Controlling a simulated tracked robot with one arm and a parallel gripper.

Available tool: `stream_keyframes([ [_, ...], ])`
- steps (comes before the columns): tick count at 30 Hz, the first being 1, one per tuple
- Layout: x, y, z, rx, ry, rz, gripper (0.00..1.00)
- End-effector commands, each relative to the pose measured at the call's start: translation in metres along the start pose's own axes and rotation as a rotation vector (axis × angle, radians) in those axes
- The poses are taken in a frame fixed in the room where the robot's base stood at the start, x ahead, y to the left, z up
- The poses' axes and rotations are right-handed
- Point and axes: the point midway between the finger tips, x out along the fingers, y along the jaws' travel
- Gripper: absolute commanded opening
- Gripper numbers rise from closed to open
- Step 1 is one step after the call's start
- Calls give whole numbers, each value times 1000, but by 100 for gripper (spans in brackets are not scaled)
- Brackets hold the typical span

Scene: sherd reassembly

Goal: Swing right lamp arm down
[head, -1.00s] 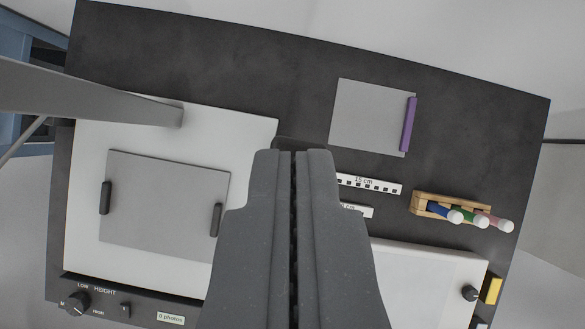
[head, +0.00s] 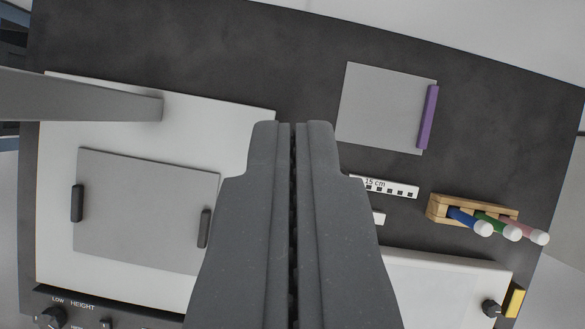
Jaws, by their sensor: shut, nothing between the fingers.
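My gripper (head: 293,127) is shut and empty, pointing up the picture over the dark table, between the white base board and the grey sheet. A grey tapered bar (head: 85,97) reaches in from the left edge over the white base board (head: 245,120). I cannot tell whether it is a lamp arm. No right lamp arm can be made out. My gripper hides part of the table's middle.
A grey plate (head: 145,210) with two dark handles lies on the white board, by a HEIGHT knob (head: 50,318). Right are a grey sheet (head: 380,105) with a purple bar (head: 428,117), a scale bar (head: 390,187), a wooden pen rack (head: 440,209) and a white box (head: 440,285).

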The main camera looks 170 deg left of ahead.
Motion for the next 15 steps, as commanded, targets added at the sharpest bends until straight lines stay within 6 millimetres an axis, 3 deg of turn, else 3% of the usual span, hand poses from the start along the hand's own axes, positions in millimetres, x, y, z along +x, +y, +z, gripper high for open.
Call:
stream_keyframes([
  [15, -4, 0, 12, -1, 0, 0, 0],
])
